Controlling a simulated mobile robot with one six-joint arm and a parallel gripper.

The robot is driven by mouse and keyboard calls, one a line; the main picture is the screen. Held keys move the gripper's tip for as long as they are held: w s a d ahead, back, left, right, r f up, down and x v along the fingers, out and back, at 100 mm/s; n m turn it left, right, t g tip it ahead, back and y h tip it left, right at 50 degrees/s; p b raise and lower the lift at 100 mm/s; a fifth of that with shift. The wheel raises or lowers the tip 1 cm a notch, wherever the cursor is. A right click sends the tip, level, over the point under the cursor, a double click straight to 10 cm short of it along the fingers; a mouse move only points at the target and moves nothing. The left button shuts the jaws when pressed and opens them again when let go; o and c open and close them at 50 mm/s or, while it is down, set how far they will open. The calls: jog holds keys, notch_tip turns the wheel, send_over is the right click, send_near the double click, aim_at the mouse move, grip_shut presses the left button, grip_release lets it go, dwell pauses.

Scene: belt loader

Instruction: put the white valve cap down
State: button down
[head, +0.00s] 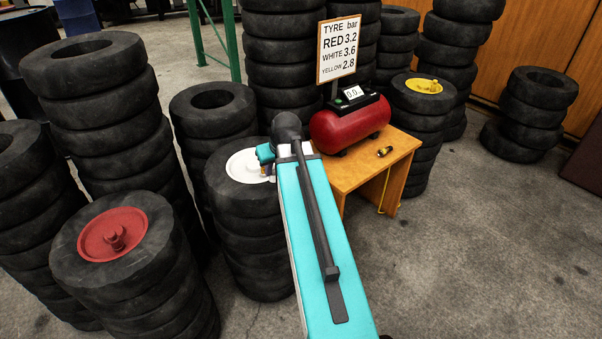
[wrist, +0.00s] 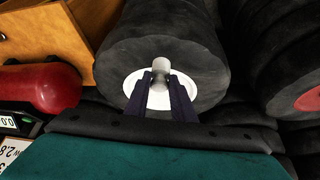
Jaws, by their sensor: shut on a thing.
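The white wheel hub (head: 245,167) lies in the top tyre of the middle stack, and it also shows in the wrist view (wrist: 133,83). My gripper (wrist: 161,84) is over this hub, its dark fingers shut on a small rounded cap (wrist: 158,92) that looks greyish in shade. A pale cylindrical stem (wrist: 162,64) shows just beyond the fingertips. I cannot tell whether the cap touches the stem. In the head view my teal arm hides most of the gripper and the cap.
A wooden bench (head: 372,162) right of the stack holds a red compressor (head: 350,125), a gauge reading 0.0 and a black-and-yellow tool (head: 384,152). A tyre board (head: 338,50) stands behind. Stacks with a red hub (head: 95,235) and yellow hub (head: 424,86) flank.

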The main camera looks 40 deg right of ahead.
jog(key=w+a+r+n+b, duration=0.1)
jog(key=w+a+r+b, duration=0.1)
jog(key=a, duration=1.3)
jog(key=w+a+r+n+y+b, duration=0.1)
jog(key=w+a+r, duration=0.3)
jog(key=a, duration=1.1)
jog(key=shift+w+n+b, duration=0.35)
jog(key=shift+n+b, duration=0.05)
jog(key=shift+b, duration=0.45)
jog(key=shift+d, duration=0.2)
